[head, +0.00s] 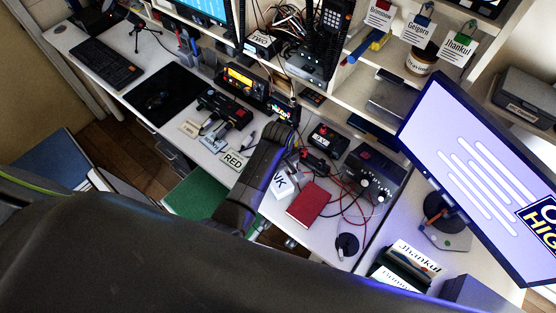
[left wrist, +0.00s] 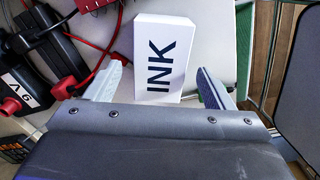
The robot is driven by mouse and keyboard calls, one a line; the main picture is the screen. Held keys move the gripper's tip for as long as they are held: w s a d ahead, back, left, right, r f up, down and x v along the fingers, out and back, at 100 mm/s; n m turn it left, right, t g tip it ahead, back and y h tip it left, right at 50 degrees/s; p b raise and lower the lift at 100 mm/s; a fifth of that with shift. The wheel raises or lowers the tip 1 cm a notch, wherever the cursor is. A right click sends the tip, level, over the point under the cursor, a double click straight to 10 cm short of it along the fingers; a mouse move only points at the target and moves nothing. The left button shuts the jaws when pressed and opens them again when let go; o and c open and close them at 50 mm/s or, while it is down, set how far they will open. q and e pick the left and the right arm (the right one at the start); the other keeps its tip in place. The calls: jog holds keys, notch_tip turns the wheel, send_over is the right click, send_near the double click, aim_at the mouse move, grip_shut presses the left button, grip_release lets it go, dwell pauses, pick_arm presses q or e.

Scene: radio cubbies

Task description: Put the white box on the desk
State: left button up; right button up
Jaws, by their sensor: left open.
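The white box (left wrist: 165,55), marked INK in dark letters, lies on the pale desk surface in the left wrist view. Its near end reaches between the fingers of my left gripper (left wrist: 160,92). The fingers are open, one on each side, with a gap visible beside the box. In the head view the white box (head: 281,184) is partly hidden by my left arm, and the fingers cannot be made out. The white desk (head: 322,233) runs across the view. My right gripper is not in view.
A red book (head: 308,204) lies close to the box. Red and black cables and a black device (head: 374,174) crowd the right side. A RED label card (head: 233,160) and other cards lie left of my arm. A large monitor (head: 475,170) stands at right.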

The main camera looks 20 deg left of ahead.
aim_at(278, 178)
pick_arm(q)
notch_tip(278, 178, up, 9)
dwell(0.3)
jog(key=shift+f, duration=0.15)
dwell(0.3)
